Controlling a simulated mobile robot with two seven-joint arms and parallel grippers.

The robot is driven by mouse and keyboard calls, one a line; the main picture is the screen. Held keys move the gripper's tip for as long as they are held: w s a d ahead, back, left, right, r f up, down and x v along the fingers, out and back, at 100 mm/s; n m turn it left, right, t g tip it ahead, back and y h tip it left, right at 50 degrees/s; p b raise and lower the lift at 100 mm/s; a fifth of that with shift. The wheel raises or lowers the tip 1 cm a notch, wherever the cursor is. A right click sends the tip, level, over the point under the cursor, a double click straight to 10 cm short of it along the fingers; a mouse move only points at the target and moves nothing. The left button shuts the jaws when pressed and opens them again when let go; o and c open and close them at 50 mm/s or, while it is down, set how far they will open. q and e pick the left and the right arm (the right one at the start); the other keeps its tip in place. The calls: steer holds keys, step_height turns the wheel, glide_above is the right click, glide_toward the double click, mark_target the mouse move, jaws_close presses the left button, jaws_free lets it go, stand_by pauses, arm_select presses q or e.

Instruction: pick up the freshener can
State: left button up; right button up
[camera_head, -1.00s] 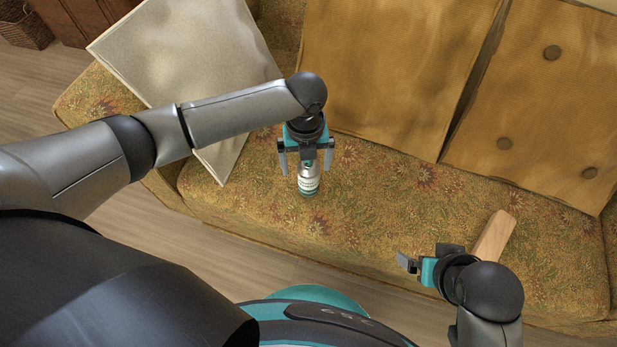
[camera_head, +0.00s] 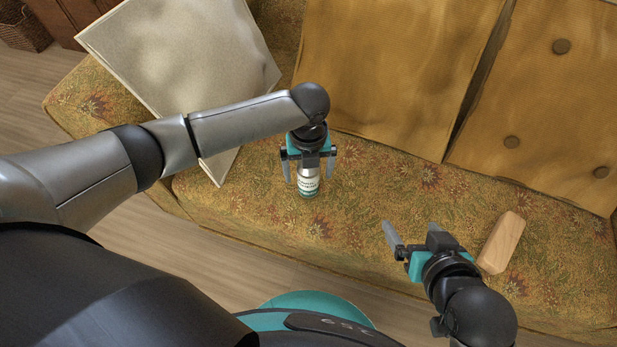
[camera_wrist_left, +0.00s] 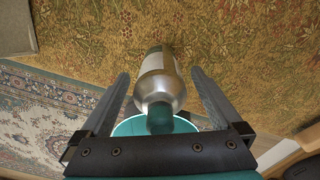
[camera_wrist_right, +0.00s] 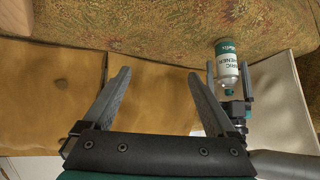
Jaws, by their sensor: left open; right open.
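The freshener can (camera_head: 308,184) stands on the flowered sofa seat, white and silver with a teal band. My left gripper (camera_head: 307,170) is open above it, its fingers on either side of the can in the head view. In the left wrist view the can (camera_wrist_left: 160,82) lies between the open fingers (camera_wrist_left: 158,80), with a gap on each side. My right gripper (camera_head: 412,236) is open and empty over the seat's front, right of the can. The right wrist view also shows the can (camera_wrist_right: 228,62) beside the left gripper's fingers.
A wooden block (camera_head: 502,243) lies on the sofa seat (camera_head: 390,190) beside my right gripper. A pale cushion (camera_head: 180,50) leans at the left, and mustard back cushions (camera_head: 390,70) stand behind. The seat between the grippers is clear.

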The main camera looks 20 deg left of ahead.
arm_select(q)
steer(key=shift+f, duration=0.45)
steer(key=shift+c, duration=0.3)
jaws_close()
stand_by(0.4)
